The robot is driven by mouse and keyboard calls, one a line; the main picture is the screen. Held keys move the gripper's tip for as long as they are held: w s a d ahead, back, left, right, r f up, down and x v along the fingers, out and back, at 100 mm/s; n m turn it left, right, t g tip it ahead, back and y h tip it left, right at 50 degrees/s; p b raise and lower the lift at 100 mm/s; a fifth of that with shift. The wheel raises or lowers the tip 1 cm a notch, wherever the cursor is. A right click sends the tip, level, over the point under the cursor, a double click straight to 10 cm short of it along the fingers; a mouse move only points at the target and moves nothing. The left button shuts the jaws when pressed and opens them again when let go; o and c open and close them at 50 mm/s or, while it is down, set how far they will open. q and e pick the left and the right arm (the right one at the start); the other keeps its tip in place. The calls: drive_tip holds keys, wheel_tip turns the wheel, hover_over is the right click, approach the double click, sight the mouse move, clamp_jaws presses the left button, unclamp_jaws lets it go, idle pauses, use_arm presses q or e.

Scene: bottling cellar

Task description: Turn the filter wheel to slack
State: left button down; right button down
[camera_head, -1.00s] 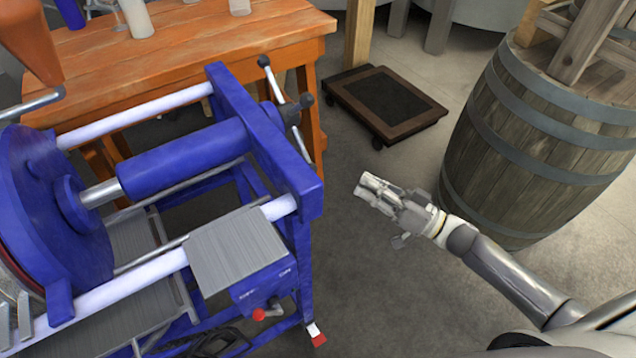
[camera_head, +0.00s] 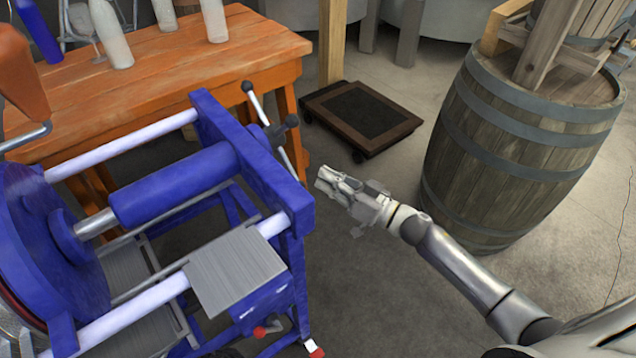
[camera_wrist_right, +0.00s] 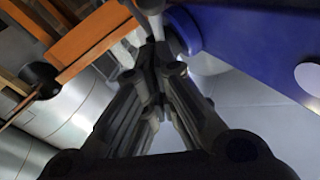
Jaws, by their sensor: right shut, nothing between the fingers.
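The filter wheel (camera_head: 276,130) is a hub with thin metal spokes and dark knobs, on the right end of the blue filter press (camera_head: 252,165). One spoke points up and left, another down and right. My right gripper (camera_head: 323,181) is shut and empty, just right of the wheel's lower spoke in the head view; whether it touches cannot be told. In the right wrist view its fingers (camera_wrist_right: 158,62) are together, with the blue press frame (camera_wrist_right: 245,25) at upper right. A pale rod end shows beyond the fingertips, too cropped to identify. My left gripper is not in view.
An orange wooden table (camera_head: 175,75) with bottles stands behind the press. A low wheeled platform (camera_head: 362,113) is on the floor behind my gripper. A wooden barrel (camera_head: 510,150) stands to the right.

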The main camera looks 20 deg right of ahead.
drive_tip(key=shift+w+a+f, duration=0.35)
drive_tip(key=shift+a+f, duration=0.2)
drive_tip(key=shift+w+a+f, duration=0.3)
drive_tip(key=shift+a+f, duration=0.2)
drive_tip(key=shift+f, duration=0.05)
drive_tip(key=shift+w+f, duration=0.1)
drive_tip(key=shift+f, duration=0.15)
drive_tip(key=shift+w+f+b, duration=0.1)
drive_tip(key=shift+f+b, duration=0.1)
drive_tip(key=shift+b, duration=0.15)
drive_tip(key=shift+w+a+f+b, duration=0.1)
drive_tip(key=shift+f+b, duration=0.15)
drive_tip(key=shift+b, duration=0.05)
drive_tip(key=shift+f, duration=0.1)
idle(0.3)
